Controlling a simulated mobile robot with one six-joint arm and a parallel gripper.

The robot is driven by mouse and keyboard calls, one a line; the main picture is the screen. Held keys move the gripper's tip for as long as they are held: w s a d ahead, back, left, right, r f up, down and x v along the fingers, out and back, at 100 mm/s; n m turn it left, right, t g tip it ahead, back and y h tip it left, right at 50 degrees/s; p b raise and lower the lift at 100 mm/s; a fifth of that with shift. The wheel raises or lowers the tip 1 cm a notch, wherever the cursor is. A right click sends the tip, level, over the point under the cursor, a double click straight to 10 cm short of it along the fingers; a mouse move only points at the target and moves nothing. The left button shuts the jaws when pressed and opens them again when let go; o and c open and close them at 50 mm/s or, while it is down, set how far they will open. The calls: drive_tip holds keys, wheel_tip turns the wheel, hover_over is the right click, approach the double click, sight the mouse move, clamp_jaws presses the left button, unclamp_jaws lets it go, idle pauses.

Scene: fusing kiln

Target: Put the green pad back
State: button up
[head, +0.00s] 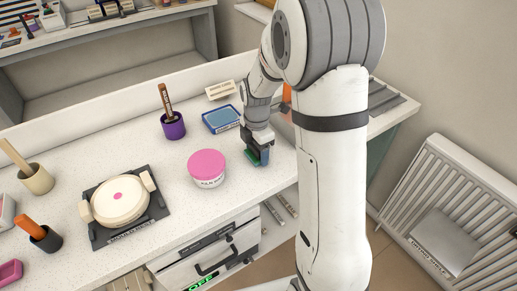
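My gripper (260,150) points down over the right part of the white worktop, just right of the pink-lidded jar. A small green pad (252,157) shows at its fingertips, and the gripper looks shut on it. The pad is seen mostly edge-on and partly hidden by the fingers. I cannot tell whether its lower edge touches the worktop.
The pink-lidded jar (208,169) stands close left. Behind are a blue tray (221,119), a small cream sign (220,90) and a purple cup (173,126) holding a brown tool. A round cream device (118,202) sits on a dark base. Worktop between is clear.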

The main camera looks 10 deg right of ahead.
drive_tip(key=o, duration=0.4)
drive_tip(key=shift+r, duration=0.15)
wheel_tip(320, 180, up, 11)
drive_tip(key=s+m+t, duration=0.1)
drive_tip(key=s+m, duration=0.6)
drive_tip(key=s+r+m, duration=0.1)
drive_tip(key=s+m, duration=0.6)
drive_tip(key=s+r+m+t, duration=0.1)
drive_tip(key=s+m, duration=0.6)
drive_tip(key=shift+s+d+r+m+t, duration=0.15)
drive_tip(key=shift+d+r+m+t, duration=0.05)
drive_tip(key=shift+r+m+t, duration=0.1)
